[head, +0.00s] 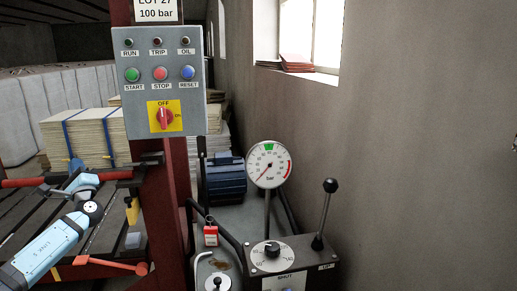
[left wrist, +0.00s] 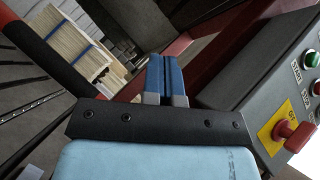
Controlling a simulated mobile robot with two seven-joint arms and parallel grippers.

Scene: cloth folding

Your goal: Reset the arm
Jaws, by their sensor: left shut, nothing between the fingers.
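My left arm comes in from the left in the head view, light blue with a dark joint cap. My left gripper (head: 76,167) is small there, in front of the stacked pale sheets and left of the red post. In the left wrist view its two blue fingers (left wrist: 165,62) lie side by side, shut, with nothing visible between them. The black gripper bar is at their base. The fingers are left of the control box (left wrist: 270,95), with a gap between in the picture. My right gripper is in neither view.
The grey control box (head: 190,95) with buttons and a red switch hangs on the red post (head: 178,180). Red rails cross near my left arm. A pressure gauge (head: 269,164) and a black-knobbed lever (head: 324,215) stand right of centre. Pale sheets (head: 90,140) are stacked behind.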

